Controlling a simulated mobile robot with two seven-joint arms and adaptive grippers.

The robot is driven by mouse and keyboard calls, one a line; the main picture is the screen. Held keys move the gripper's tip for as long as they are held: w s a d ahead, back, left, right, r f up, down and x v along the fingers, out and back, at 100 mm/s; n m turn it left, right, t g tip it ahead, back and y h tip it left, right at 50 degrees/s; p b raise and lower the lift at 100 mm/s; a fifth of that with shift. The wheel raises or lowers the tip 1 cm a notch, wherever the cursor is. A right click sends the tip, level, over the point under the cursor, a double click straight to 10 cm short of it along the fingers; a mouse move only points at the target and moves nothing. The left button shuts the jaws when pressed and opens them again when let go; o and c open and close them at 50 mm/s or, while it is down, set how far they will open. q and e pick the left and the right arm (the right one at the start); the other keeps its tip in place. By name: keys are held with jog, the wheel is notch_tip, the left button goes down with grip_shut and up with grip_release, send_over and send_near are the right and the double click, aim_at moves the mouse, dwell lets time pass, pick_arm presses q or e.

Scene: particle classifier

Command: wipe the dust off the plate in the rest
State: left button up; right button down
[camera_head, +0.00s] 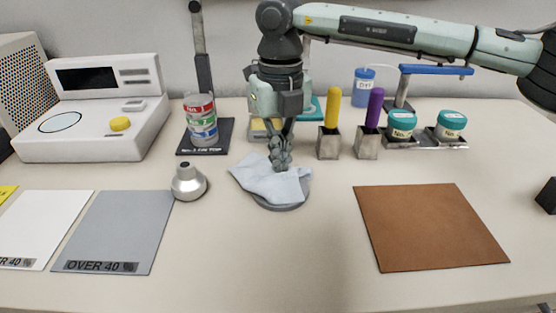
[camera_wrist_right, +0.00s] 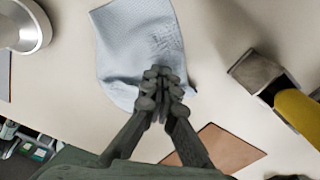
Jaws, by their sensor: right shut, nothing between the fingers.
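A pale blue cloth (camera_head: 268,181) lies draped over a round grey piece (camera_head: 284,207) in the middle of the table, whose front rim shows below it. I cannot tell the plate from its rest there, and any dust is hidden. In the right wrist view the cloth (camera_wrist_right: 135,45) is spread out and covers nearly all of what is under it. My right gripper (camera_head: 281,160) points down at the cloth's back right part. Its fingers (camera_wrist_right: 161,88) are shut with nothing between them, at or just above the cloth; contact is unclear. My left gripper is out of view.
A silver knobbed weight (camera_head: 188,184) stands left of the cloth. A brown mat (camera_head: 428,228) lies right, a grey mat (camera_head: 115,230) left. The front middle is clear.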

notch_tip(320, 180, up, 6)
jog(key=shift+s+a+r+p, duration=0.1)
jog(key=shift+r+p, duration=0.05)
jog(key=shift+p, duration=0.25)
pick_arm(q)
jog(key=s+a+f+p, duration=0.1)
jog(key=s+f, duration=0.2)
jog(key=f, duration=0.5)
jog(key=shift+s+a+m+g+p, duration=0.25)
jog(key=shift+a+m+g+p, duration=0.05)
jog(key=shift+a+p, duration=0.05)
pick_arm(e)
jog(key=shift+r, duration=2.45)
